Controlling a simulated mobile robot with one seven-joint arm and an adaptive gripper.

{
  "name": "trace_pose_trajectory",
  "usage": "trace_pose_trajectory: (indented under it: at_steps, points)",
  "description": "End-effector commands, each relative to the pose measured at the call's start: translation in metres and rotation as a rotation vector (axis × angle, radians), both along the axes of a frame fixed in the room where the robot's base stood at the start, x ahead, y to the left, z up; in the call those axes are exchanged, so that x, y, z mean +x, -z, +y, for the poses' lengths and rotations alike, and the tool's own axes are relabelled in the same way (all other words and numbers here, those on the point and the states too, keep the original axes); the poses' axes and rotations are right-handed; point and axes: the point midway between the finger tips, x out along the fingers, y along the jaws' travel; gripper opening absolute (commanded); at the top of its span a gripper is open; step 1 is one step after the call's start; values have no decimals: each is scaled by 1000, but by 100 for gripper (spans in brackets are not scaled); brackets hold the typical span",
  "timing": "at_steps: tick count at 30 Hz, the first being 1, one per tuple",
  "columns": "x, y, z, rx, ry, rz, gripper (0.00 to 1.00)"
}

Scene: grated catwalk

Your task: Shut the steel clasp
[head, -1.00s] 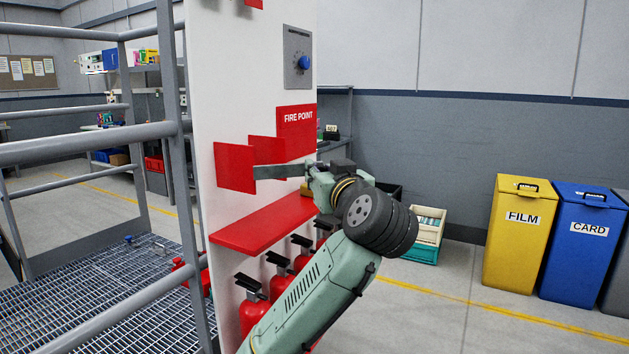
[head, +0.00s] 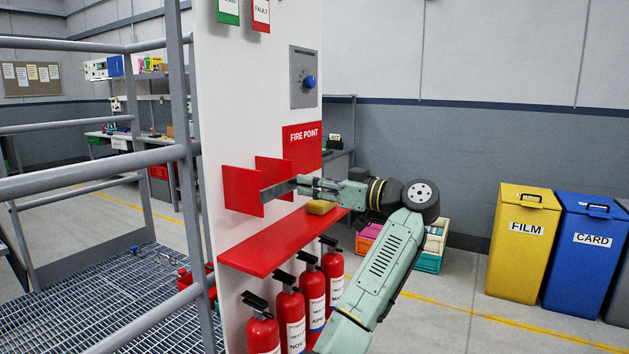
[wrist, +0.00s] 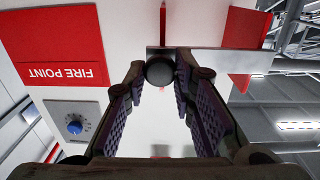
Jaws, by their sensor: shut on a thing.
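The steel clasp (head: 280,189) is a flat grey bar at the red plates (head: 240,190) on the white fire-point panel. In the head view its left end meets the edge of the near plate and its right end reaches my gripper (head: 302,185). In the wrist view the bar (wrist: 205,62) runs across to a red plate at the right, and a dark round knob (wrist: 160,70) sits at its left end. My gripper (wrist: 160,75) is shut on this knob, a finger on each side. The far side of the clasp is hidden.
Several red extinguishers (head: 290,310) stand beneath. A grey box with a blue dial (head: 309,83) is above.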

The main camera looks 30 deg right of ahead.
Motion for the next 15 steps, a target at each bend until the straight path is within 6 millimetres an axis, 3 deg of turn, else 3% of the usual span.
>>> trace_pose_trajectory:
  at_steps: [15]
  points:
    - [2,-1,1,0,-40,-1,0]
